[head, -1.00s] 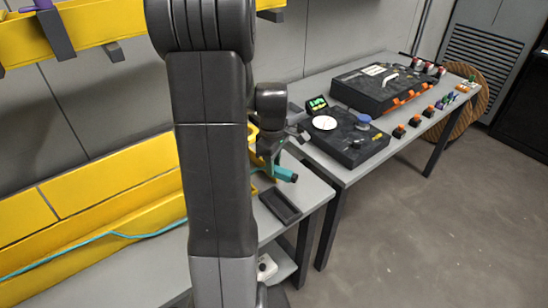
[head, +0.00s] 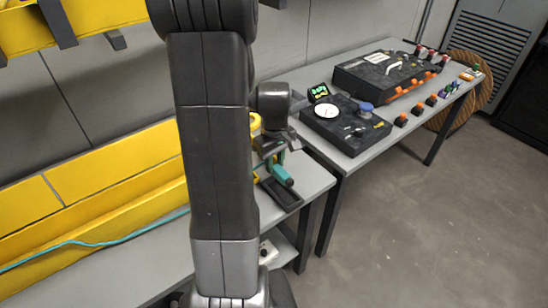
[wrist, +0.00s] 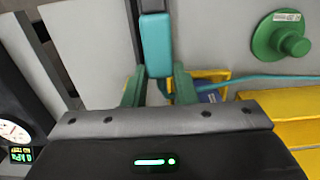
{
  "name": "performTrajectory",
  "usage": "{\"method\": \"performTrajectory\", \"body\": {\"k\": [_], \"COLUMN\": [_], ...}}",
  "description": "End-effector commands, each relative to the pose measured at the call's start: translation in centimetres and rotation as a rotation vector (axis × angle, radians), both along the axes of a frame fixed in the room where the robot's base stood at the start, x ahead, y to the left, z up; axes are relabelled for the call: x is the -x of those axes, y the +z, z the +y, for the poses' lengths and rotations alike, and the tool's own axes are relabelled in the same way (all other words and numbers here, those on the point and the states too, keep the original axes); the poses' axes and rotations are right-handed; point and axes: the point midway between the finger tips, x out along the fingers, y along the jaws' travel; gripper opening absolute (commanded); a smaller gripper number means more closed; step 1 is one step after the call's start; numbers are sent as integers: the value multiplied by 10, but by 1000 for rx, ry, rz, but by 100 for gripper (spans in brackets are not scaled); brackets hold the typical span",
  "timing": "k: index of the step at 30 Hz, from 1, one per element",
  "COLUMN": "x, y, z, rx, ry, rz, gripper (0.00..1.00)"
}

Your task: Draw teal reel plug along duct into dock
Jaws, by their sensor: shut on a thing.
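The teal plug (wrist: 155,45) is between the green fingers of my gripper (wrist: 157,88), which is shut on it. In the head view the plug (head: 281,175) points down and right, by the dark tray-like dock (head: 284,198) near the bench's right end. I cannot tell whether plug and dock touch. My gripper also shows in the head view (head: 272,158), partly behind my arm. The teal cable (head: 110,241) runs along the yellow duct (head: 95,220); my arm hides its middle. In the wrist view the cable (wrist: 255,78) crosses the yellow duct end at right.
A second table holds a black device with a white gauge (head: 326,111), a larger black case (head: 385,80) and several small orange-and-black blocks. A green round knob (wrist: 283,38) shows in the wrist view. A yellow shelf (head: 90,15) hangs above left. Floor at right is clear.

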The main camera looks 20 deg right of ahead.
Motion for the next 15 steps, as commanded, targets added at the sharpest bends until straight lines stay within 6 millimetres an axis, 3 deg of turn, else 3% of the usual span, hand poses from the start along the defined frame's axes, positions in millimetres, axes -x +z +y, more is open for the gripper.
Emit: {"method": "performTrajectory", "body": {"k": [2, 15], "x": [-3, -12], "y": [5, -16], "z": [-3, -10], "rx": [-1, 0], "ry": [0, 1], "rz": [5, 1], "gripper": [7, 7]}}
